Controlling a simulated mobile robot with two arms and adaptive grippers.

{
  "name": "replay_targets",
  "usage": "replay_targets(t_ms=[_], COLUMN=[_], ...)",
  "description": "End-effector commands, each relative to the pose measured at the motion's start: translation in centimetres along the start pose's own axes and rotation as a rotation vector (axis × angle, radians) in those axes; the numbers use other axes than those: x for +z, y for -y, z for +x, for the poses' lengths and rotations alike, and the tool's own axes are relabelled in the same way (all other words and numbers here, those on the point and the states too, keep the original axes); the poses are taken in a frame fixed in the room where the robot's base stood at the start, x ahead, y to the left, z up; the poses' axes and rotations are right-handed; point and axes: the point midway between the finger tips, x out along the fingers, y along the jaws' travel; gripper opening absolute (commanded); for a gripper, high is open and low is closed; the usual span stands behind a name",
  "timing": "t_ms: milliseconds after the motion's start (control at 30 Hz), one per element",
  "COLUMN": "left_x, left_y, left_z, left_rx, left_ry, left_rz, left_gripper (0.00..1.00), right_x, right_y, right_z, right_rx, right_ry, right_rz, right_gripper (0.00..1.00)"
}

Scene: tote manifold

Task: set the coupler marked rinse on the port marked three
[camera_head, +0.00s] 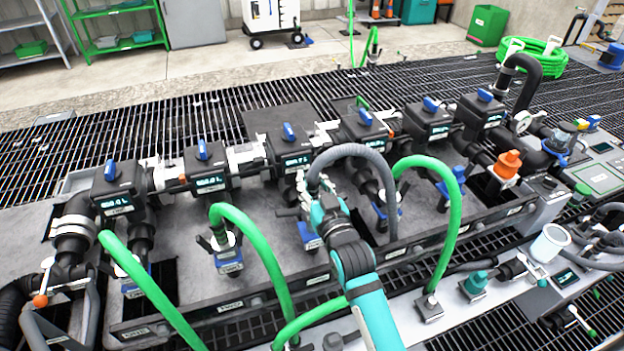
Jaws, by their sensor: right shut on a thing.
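My right gripper (310,196) reaches in from the bottom, over the middle of the manifold (268,225). It is shut on a fitting at one end of a grey hose (352,151), probably a coupler; my gripper mostly hides it. A green hose (222,214) ends at another blue-collared fitting (228,258) left of my gripper. Labels run along the manifold's front rail, but I cannot read rinse or three on any of them. My left gripper is out of view.
A row of black valve blocks (427,120) with blue handles stands behind my gripper. A green hose (452,205) arches close on the right, down to the front plate. An orange cap (507,163) and a white cup (550,243) are further right. Dark grating (200,118) lies behind.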

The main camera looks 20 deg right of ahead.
Motion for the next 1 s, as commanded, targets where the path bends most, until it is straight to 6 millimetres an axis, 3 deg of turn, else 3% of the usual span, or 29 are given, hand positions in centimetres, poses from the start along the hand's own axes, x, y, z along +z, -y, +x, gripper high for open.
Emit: replay_targets(t_ms=[600, 1000], left_x=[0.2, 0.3], left_y=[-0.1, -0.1], left_z=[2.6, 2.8], left_rx=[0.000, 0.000], left_ry=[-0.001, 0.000], left_rz=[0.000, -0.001], left_gripper=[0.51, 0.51], right_x=[4.4, 5.0], right_y=[0.0, 0.0], right_z=[0.0, 0.0], right_rx=[0.000, 0.000], right_ry=[-0.003, -0.002], right_rz=[-0.001, 0.000], right_gripper=[0.00, 0.00])
